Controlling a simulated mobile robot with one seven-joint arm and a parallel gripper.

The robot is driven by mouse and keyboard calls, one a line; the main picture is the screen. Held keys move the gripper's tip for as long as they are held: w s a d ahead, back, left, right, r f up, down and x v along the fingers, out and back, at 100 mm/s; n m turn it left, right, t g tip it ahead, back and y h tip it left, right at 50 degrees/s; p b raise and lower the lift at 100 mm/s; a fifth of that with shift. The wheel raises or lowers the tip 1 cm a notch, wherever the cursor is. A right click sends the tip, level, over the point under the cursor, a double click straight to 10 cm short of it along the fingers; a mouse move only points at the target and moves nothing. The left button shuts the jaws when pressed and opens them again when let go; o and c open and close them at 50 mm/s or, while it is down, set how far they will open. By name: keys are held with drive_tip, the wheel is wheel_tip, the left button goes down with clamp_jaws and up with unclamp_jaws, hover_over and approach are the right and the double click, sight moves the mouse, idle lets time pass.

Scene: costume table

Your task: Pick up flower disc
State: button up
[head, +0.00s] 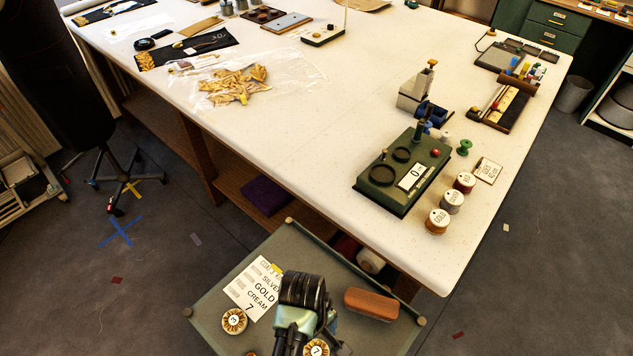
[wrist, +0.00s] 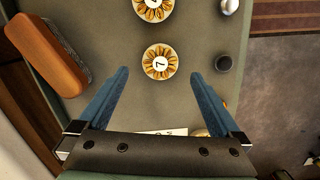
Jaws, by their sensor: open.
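A round flower disc with gold petals and a white centre marked 7 (wrist: 159,62) lies flat on the grey-green tray top (wrist: 110,30). It also shows in the head view (head: 317,348), partly cut by the frame edge. A second flower disc (wrist: 153,8) lies beyond it in the wrist view. Another flower disc (head: 234,320) lies left of my arm in the head view. My gripper (wrist: 158,76) is open and empty, with its blue fingers spread either side of the 7 disc. I cannot tell its height above the disc.
A brown brush (wrist: 45,50) lies left in the wrist view. A black knob (wrist: 223,63) and a silver piece (wrist: 229,5) are to the right. The white table (head: 330,150) stands beyond.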

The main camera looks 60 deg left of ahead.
sight(316, 352)
drive_tip(key=shift+d+f+p, duration=0.15)
drive_tip(key=shift+f, duration=1.1)
drive_tip(key=shift+d+f+p, duration=0.1)
drive_tip(key=shift+f+p, duration=0.05)
drive_tip(key=shift+f, duration=1.1)
drive_tip(key=c, duration=1.3)
